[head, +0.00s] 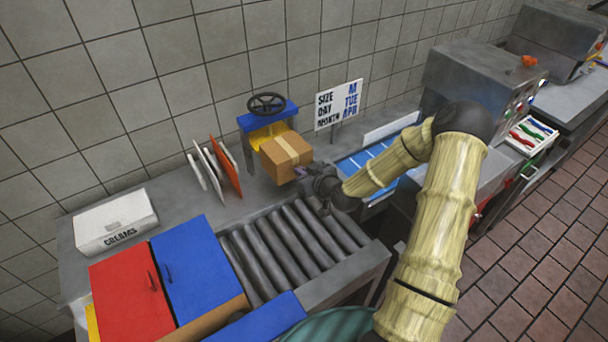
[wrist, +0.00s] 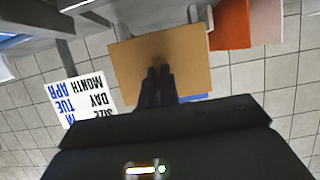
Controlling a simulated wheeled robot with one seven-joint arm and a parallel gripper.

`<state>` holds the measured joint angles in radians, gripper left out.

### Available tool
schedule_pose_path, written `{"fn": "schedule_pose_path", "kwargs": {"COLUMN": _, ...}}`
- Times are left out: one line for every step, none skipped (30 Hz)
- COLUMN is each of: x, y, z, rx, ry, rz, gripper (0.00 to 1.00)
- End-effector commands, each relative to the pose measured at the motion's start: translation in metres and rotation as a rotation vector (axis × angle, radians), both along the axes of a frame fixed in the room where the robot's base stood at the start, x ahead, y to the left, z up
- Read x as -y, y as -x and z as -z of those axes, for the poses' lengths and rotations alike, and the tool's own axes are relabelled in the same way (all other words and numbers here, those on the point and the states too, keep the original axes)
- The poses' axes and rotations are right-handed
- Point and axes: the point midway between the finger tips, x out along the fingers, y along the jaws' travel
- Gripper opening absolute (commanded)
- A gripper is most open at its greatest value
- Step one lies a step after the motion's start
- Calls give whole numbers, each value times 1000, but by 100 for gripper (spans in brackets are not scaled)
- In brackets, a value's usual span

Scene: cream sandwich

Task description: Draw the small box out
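The small box (head: 280,160) is a brown cardboard cube with a paler tape strip. It sits in front of a blue and yellow stand with a black handwheel (head: 266,103), and appears to rest in or against it. My gripper (head: 306,173) is at the box's lower right side in the head view. In the wrist view the box (wrist: 196,60) fills the upper middle as a plain brown face. The two dark gripper fingers (wrist: 158,75) lie close together against or just before that face, with nothing visible between them. Whether the tips touch it is unclear.
Metal rollers (head: 290,240) lie below the box. Orange and white upright plates (head: 222,163) stand left, a size-and-date sign (head: 338,104) right. A white creams box (head: 114,221), red lid (head: 130,295) and blue lid (head: 195,268) are farther left. A tiled wall is behind.

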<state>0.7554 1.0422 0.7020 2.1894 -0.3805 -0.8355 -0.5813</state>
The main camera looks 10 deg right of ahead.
Motion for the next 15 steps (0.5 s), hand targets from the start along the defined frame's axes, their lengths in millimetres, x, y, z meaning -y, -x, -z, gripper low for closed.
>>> {"fn": "schedule_pose_path", "kwargs": {"x": -1, "y": -2, "z": -1, "rx": 3, "ry": 1, "rz": -1, "gripper": 0}}
{"fn": "schedule_pose_path", "kwargs": {"x": -1, "y": -3, "z": -1, "rx": 3, "ry": 1, "rz": -1, "gripper": 0}}
{"fn": "schedule_pose_path", "kwargs": {"x": -2, "y": -3, "z": -1, "rx": 3, "ry": 1, "rz": -1, "gripper": 0}}
{"fn": "schedule_pose_path", "kwargs": {"x": -2, "y": -4, "z": -1, "rx": 3, "ry": 1, "rz": -1, "gripper": 0}}
{"fn": "schedule_pose_path", "kwargs": {"x": -2, "y": -4, "z": -1, "rx": 3, "ry": 1, "rz": -1, "gripper": 0}}
{"fn": "schedule_pose_path", "kwargs": {"x": -2, "y": -4, "z": -1, "rx": 3, "ry": 0, "rz": 0, "gripper": 0}}
{"fn": "schedule_pose_path", "kwargs": {"x": -1, "y": -4, "z": -1, "rx": 3, "ry": 0, "rz": 0, "gripper": 0}}
{"fn": "schedule_pose_path", "kwargs": {"x": -1, "y": -4, "z": -1, "rx": 3, "ry": 0, "rz": 1, "gripper": 0}}
{"fn": "schedule_pose_path", "kwargs": {"x": 0, "y": -4, "z": -1, "rx": 3, "ry": 0, "rz": 2, "gripper": 0}}
{"fn": "schedule_pose_path", "kwargs": {"x": 0, "y": -3, "z": -1, "rx": 3, "ry": 0, "rz": 3, "gripper": 0}}
{"fn": "schedule_pose_path", "kwargs": {"x": 1, "y": -3, "z": -1, "rx": 3, "ry": 0, "rz": 3, "gripper": 0}}
{"fn": "schedule_pose_path", "kwargs": {"x": 1, "y": -4, "z": -1, "rx": 3, "ry": 0, "rz": 4, "gripper": 0}}
{"fn": "schedule_pose_path", "kwargs": {"x": 2, "y": -4, "z": -1, "rx": 3, "ry": 0, "rz": 4, "gripper": 0}}
{"fn": "schedule_pose_path", "kwargs": {"x": 3, "y": -4, "z": 0, "rx": 3, "ry": 1, "rz": 5, "gripper": 0}}
{"fn": "schedule_pose_path", "kwargs": {"x": 3, "y": -4, "z": 0, "rx": 4, "ry": 0, "rz": 4, "gripper": 0}}
